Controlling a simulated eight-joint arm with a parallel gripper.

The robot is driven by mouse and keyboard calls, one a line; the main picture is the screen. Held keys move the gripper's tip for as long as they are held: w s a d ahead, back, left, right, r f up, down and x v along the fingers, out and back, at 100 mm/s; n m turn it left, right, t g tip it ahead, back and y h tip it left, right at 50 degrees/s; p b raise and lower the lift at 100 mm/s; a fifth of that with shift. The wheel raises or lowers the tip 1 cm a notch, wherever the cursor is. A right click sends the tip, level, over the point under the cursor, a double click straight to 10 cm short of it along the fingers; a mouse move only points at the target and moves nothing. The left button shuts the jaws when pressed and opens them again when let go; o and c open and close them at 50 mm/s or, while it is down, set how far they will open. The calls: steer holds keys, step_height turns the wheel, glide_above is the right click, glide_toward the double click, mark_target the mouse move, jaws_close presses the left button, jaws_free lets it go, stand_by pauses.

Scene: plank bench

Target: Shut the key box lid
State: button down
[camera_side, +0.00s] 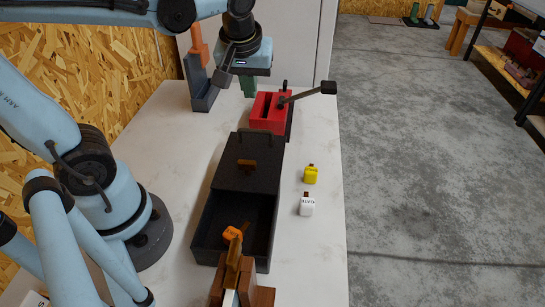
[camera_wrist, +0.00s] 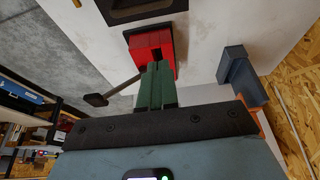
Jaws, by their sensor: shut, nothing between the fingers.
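The key box (camera_side: 198,238) is black and stands on the bench in the side view. An orange-tagged key (camera_side: 233,233) shows inside the open part. My gripper (camera_side: 249,92) has green fingers and is beyond the box, near the red vise, apart from the lid. In the wrist view its fingers (camera_wrist: 156,72) are together and empty. Part of the box also shows at the top of the wrist view (camera_wrist: 150,15).
A red vise (camera_side: 267,112) with a black lever (camera_side: 308,95) stands just beyond the box. A blue-grey holder (camera_side: 201,92) is at the back left. A yellow tag (camera_side: 310,175) and a white tag (camera_side: 307,206) lie right of the box. A wooden block (camera_side: 262,296) is in front.

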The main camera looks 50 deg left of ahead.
steer(key=shift+s+d+f, duration=0.25)
steer(key=shift+f, duration=0.75)
steer(key=shift+s+d+f, duration=0.2)
steer(key=shift+f, duration=0.85)
steer(key=shift+s+d+f, duration=0.25)
steer(key=shift+f, duration=0.75)
glide_above(238, 184)
steer(key=shift+d, duration=0.1)
